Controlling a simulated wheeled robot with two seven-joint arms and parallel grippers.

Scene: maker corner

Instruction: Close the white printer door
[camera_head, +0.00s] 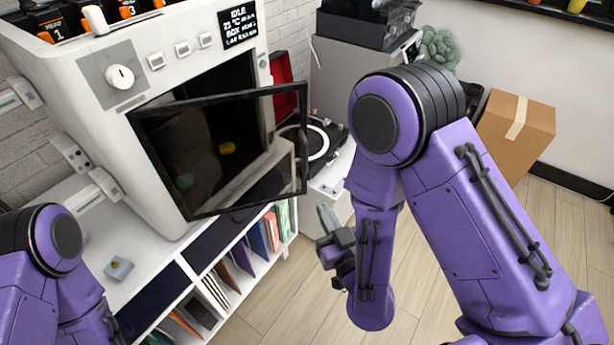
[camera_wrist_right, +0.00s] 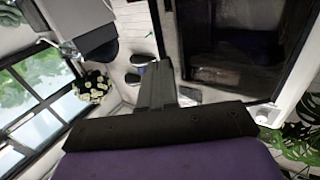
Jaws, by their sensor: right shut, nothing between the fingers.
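The white printer (camera_head: 155,185) stands on the shelf unit at the left. Its door (camera_head: 225,140) is a dark see-through panel in a black frame, attached along its left side. The door stands ajar, its right edge swung out from the dark opening. My right gripper (camera_head: 328,219) is shut and empty, to the right of the door's free lower corner and apart from it in the head view. In the right wrist view, the shut fingers (camera_wrist_right: 157,86) point up beside a dark framed panel (camera_wrist_right: 235,55), probably the door. My left gripper is out of view; only part of its arm shows.
The white shelf unit (camera_head: 110,238) holds books and folders below. A turntable (camera_head: 318,140) sits behind the door, and a cardboard box (camera_head: 515,135) stands at the right. A small grey item (camera_head: 118,268) lies on the shelf top. Floor is free in front.

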